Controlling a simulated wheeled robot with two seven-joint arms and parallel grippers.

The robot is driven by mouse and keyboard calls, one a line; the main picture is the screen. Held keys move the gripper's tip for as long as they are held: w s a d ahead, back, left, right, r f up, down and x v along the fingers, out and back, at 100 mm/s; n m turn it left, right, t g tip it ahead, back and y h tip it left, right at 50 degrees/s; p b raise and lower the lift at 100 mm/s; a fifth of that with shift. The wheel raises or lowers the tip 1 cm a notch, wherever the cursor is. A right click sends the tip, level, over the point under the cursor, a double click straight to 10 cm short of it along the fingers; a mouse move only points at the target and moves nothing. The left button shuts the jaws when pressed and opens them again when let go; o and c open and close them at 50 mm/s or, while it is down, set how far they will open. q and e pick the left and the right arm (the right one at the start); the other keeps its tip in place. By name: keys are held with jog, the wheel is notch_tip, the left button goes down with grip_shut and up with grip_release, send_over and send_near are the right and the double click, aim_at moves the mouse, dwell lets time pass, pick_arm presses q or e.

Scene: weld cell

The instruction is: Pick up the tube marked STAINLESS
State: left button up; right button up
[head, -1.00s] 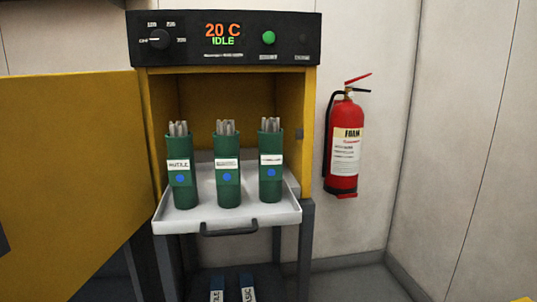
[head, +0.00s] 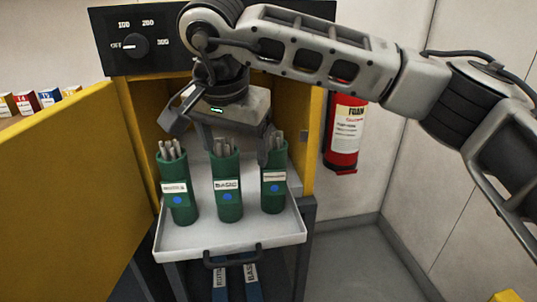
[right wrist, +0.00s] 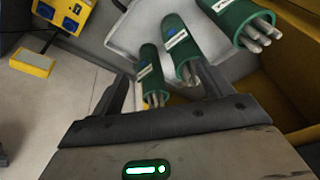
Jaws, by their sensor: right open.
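Three green tubes with rods in them stand on the white tray (head: 190,240). The left tube (head: 178,205) has a blurred label, the middle tube (head: 228,208) reads BASIC, and the right tube (head: 274,195) has a longer label too small to read. My right gripper (head: 222,140) is open and empty, above the back of the tray behind the tubes. In the right wrist view its fingers (right wrist: 160,90) spread around the line to the leftmost tube (right wrist: 148,65), which seems to be the head view's right one; contact cannot be told. My left gripper is out of view.
The yellow door (head: 70,190) stands open at left, and the yellow cabinet wall (head: 308,150) is close at right. A red extinguisher (head: 343,140) hangs on the wall. More labelled blue tubes (head: 235,278) lie below the tray. Small boxes (head: 45,97) stand at far left.

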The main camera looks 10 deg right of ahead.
aim_at(273, 144)
jog(key=w+d+r+t+h, duration=0.2)
jog(key=w+d+r, duration=0.1)
jog(key=d+r, duration=0.15)
jog(key=x, duration=0.8)
jog(key=shift+w+d+f, duration=0.1)
jog(key=shift+d+f, duration=0.1)
jog(key=shift+f, duration=0.1)
jog(key=shift+x, duration=3.05)
jog(key=shift+d+r, duration=0.1)
jog(key=shift+d, duration=0.05)
grip_shut()
jog(key=shift+r, duration=0.2)
